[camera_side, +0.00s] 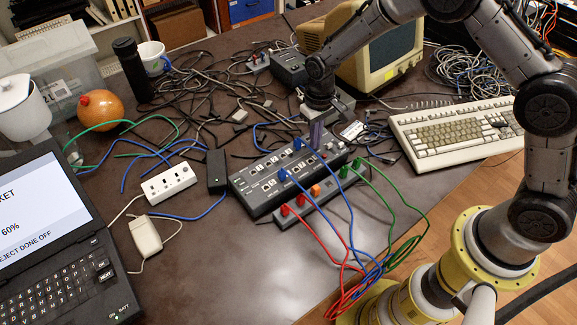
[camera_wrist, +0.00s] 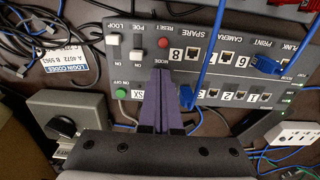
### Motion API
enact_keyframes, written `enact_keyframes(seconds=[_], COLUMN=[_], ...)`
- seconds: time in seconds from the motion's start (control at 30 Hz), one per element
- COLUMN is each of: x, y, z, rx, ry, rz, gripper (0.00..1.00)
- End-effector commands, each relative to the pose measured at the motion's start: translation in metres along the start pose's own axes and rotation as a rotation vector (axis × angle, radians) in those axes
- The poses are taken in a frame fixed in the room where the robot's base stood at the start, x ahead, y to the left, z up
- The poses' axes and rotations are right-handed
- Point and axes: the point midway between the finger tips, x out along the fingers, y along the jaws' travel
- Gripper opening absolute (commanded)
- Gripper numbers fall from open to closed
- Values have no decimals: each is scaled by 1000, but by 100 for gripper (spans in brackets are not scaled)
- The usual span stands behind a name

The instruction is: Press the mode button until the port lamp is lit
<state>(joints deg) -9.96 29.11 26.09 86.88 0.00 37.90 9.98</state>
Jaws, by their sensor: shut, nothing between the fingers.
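The grey switch panel (camera_side: 262,198) lies on the dark table, and its labelled face fills much of the wrist view (camera_wrist: 215,40). My gripper (camera_wrist: 163,76) is shut and empty, its purple fingers together with their tips at the MODE label. The mode button itself is hidden by the fingertips, and I cannot tell whether they touch it. In the side view my gripper (camera_side: 316,137) points down at the panel's far right part. A red button (camera_wrist: 163,42) by RESET lies just beyond the tips. Numbered ports sit to the right; I cannot tell if a port lamp is lit.
White rockers (camera_wrist: 113,39) and a green button (camera_wrist: 122,91) lie left of my fingers. A blue cable (camera_wrist: 208,50) rises close to their right. A keyboard (camera_side: 455,130) is at right.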

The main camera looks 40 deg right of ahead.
Motion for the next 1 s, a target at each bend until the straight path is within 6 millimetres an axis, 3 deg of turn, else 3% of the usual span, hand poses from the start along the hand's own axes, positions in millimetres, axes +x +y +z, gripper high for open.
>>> enact_keyframes(seconds=[1.0], x=[-49], y=[0], z=[0], rx=[0], ry=[1], rz=[0], gripper=[0])
